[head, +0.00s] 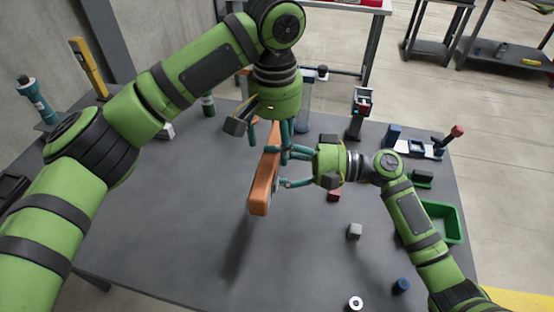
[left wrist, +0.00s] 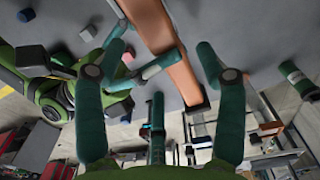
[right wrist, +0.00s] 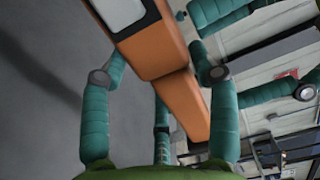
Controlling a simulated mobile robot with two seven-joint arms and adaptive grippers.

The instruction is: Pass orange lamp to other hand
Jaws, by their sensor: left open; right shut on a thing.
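The orange lamp (head: 262,184) is held above the middle of the grey table in the head view, long and tilted. My right gripper (head: 282,168) comes in from the right and is shut on the lamp. In the right wrist view the lamp (right wrist: 155,48) lies between its fingers, with a pale panel on its near part. My left gripper (head: 270,133) is above, at the lamp's far end, pointing down and open. In the left wrist view the lamp (left wrist: 172,55) runs between its spread fingers, with right gripper fingers close beside. Contact of the left fingers with it is unclear.
On the grey table (head: 180,230) are a grey cube (head: 354,231), a red block (head: 334,196), a blue cylinder (head: 401,285), a white ring (head: 355,302) and a green bin (head: 454,222) at right. Devices stand along the far edge. The table's front left is clear.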

